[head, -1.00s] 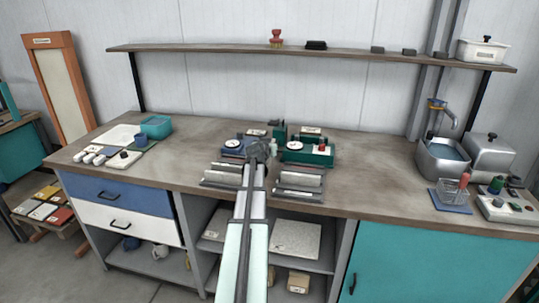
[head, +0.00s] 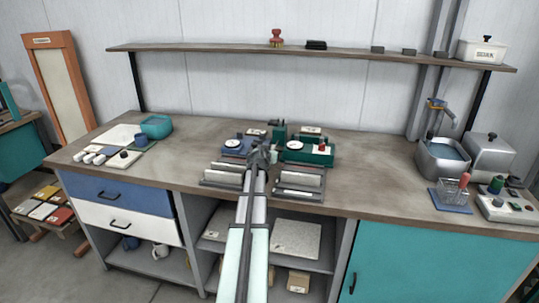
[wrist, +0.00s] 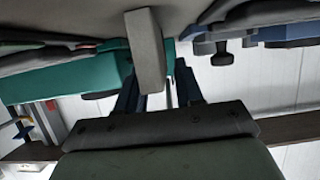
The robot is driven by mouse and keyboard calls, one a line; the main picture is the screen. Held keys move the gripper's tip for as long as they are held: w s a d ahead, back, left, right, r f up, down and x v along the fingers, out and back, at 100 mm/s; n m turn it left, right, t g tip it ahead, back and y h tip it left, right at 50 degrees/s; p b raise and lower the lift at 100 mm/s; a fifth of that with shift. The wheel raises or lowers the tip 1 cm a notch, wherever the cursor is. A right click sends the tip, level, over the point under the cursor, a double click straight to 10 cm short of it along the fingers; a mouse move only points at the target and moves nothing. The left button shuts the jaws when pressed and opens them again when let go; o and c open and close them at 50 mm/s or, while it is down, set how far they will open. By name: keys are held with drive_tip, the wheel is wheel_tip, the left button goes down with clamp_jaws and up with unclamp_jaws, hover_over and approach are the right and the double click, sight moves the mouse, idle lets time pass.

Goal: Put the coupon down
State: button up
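In the wrist view, a plain grey-beige bar (wrist: 147,50), which looks like the coupon, sits between the dark fingers of my gripper (wrist: 158,85). It reaches out past the fingertips. The left finger is close against it or overlapped by it. A narrow gap shows beside the right finger, so I cannot tell whether the bar is gripped. In the head view, my gripper (head: 261,155) is over the bench between the blue device (head: 234,147) and the green device (head: 307,153). The coupon is not clear there; my arm and gripper cover that spot.
Grey slotted racks stand left (head: 223,175) and right (head: 298,181) of my arm. A teal bin (head: 156,126) is at the left; a water basin (head: 443,158) is at the right. The bench (head: 375,180) is clear right of the green device. A shelf (head: 350,54) runs above.

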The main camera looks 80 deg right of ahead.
drive_tip(key=shift+o, duration=0.6)
drive_tip(key=shift+a+r, duration=0.2)
drive_tip(key=shift+o, duration=0.6)
drive_tip(key=v, duration=1.1)
drive_tip(key=shift+a, duration=0.3)
drive_tip(key=shift+r, duration=0.15)
drive_tip(key=shift+s, duration=0.1)
